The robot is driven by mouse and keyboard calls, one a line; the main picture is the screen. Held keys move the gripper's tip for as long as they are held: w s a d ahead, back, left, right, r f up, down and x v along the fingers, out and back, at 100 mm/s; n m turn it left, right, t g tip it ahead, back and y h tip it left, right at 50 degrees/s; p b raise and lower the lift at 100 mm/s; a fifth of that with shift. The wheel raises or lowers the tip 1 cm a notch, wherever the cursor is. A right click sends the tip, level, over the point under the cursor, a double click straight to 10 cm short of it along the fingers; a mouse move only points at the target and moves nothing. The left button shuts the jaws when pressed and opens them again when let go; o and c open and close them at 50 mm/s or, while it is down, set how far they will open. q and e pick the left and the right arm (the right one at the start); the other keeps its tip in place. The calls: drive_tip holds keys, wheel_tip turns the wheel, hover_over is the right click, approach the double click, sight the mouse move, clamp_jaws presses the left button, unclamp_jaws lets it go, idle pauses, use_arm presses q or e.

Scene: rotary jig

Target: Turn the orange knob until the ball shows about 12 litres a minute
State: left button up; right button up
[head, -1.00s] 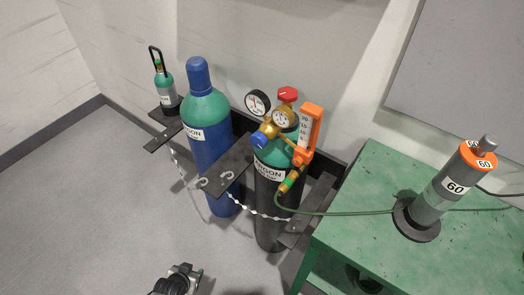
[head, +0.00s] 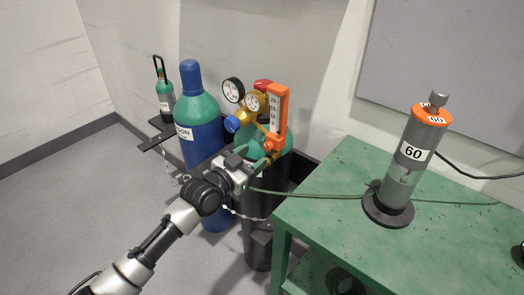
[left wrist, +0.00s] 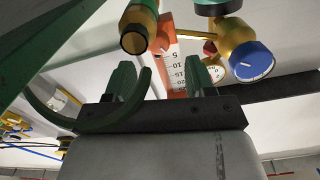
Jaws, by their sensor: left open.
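I cannot make out the ball. My right gripper is not in view.
A brass fitting (left wrist: 138,28) and a blue regulator cap (left wrist: 251,61) lie close to the fingers. A blue cylinder (head: 201,136) stands left. The green table (head: 330,215) at right bears a grey tube marked 60 (head: 405,160). A green hose (head: 310,195) runs across.

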sight(266, 147)
use_arm(q)
drive_tip(key=shift+x, duration=2.3)
drive_tip(key=c, duration=0.9)
drive_tip(key=shift+n, duration=0.4)
drive_tip(key=n, duration=0.5)
drive_tip(key=shift+f+n+b, duration=0.1)
drive_tip(key=shift+n+b, duration=0.2)
drive_tip(key=shift+n, duration=0.4)
drive_tip(key=o, duration=0.9)
